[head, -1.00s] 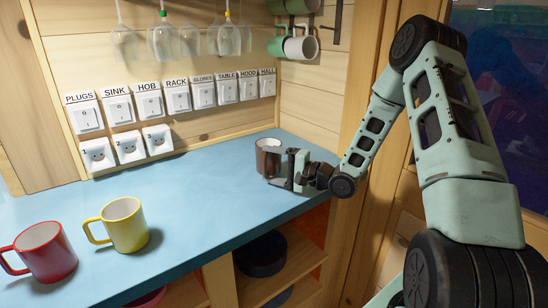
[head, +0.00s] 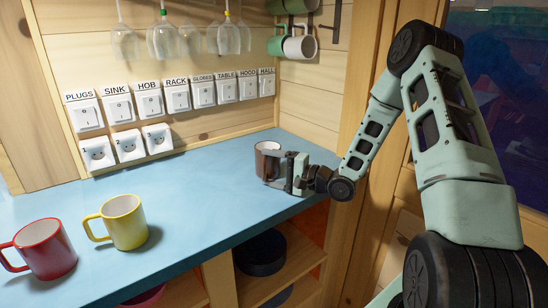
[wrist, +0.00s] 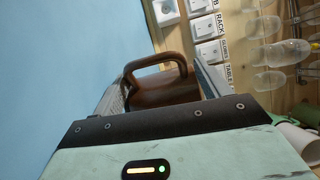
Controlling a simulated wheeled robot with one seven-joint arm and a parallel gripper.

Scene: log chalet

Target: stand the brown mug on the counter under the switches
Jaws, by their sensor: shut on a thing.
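The brown mug (head: 267,160) stands upright on the blue counter (head: 190,208), near its back right corner by the wall. The row of labelled switches (head: 190,98) is on the wall behind, to the mug's left and above. My gripper (head: 287,171) is at the mug's right side, its fingers around the mug. The fingers hide part of the mug in the head view.
A yellow mug (head: 124,222) and a red mug (head: 45,250) stand at the counter's front left. Stemmed glasses (head: 165,40) hang above the switches, and mugs (head: 299,46) hang on the right wall. The counter's middle is clear.

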